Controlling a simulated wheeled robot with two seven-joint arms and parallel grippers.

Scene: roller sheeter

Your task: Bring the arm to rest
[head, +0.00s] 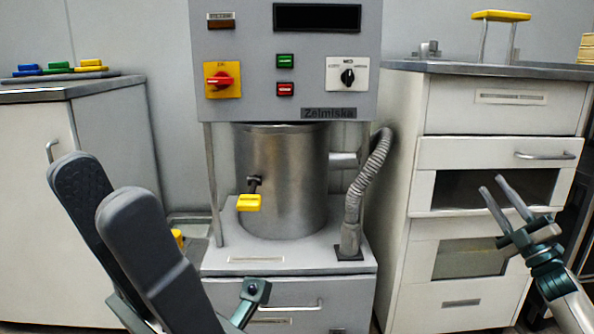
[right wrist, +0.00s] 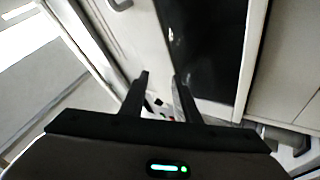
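My left gripper (head: 103,180) looms large and close at the lower left of the head view. Its two dark fingers point up, standing apart, with the ridged inner pad of the far one showing. Nothing shows between them. My right gripper (head: 493,185) is at the right in the head view, in front of the drawer cabinet. Its two thin grey fingers point up and to the left, apart and empty. In the right wrist view its fingers (right wrist: 160,92) also stand apart with nothing held. Whether either arm touches the furniture cannot be told.
A grey machine (head: 228,62) with a steel drum (head: 300,185), yellow-tipped lever (head: 249,202) and ribbed hose (head: 372,175) stands in the middle. A white cabinet (head: 115,125) stands left, a drawer cabinet (head: 465,108) right. Handles (head: 545,155) stick out. A dark opening (right wrist: 205,45) shows in the wrist view.

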